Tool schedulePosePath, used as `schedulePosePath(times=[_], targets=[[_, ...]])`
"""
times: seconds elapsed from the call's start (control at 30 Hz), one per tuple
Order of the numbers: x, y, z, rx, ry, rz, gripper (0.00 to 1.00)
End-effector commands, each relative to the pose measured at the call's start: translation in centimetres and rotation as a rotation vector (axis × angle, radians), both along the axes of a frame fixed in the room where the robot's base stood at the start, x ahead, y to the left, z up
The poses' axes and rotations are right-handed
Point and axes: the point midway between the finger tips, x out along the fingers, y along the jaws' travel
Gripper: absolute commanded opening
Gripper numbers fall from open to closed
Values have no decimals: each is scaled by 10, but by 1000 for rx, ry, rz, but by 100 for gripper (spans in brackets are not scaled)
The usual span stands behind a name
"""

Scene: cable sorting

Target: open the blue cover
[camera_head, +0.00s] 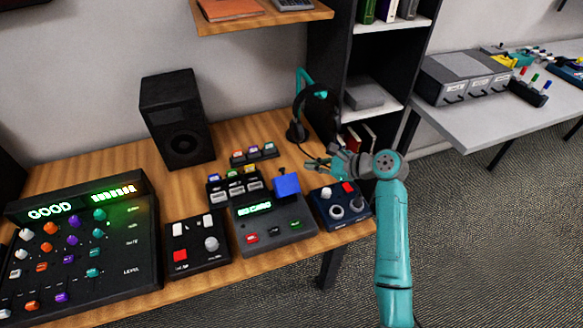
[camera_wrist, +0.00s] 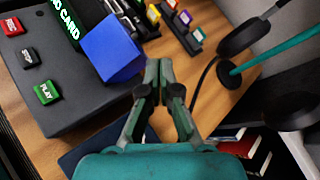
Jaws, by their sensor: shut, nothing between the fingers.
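The blue cover (camera_head: 287,185) is a small box-like flap on the right rear of a dark grey device (camera_head: 272,236) with a green-lit display and red, dark and green buttons. In the wrist view the blue cover (camera_wrist: 112,47) appears closed down, so what is under it is hidden. My gripper (camera_head: 311,163) is to the right of and above the device. In the wrist view my gripper (camera_wrist: 158,66) has its fingertips together, empty, just right of the blue cover. I cannot tell whether a fingertip touches it.
A headphone stand (camera_head: 298,130) with headphones stands behind my gripper. A small dark panel with knobs (camera_head: 342,207) lies right of the device. Cartridge racks (camera_head: 236,186) stand behind it. A black speaker (camera_head: 178,118) and a mixer (camera_head: 85,250) stand to the left.

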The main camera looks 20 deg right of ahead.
Motion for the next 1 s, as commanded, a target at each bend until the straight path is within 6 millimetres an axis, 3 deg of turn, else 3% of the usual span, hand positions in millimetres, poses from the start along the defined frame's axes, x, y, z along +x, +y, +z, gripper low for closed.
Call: schedulePosePath(times=[0.6, 0.8, 1.0], targets=[[-53, 11, 32, -1114, -798, 404, 0], [-71, 13, 46, -1468, -973, 535, 0], [-81, 14, 55, -1668, -1056, 612, 0]])
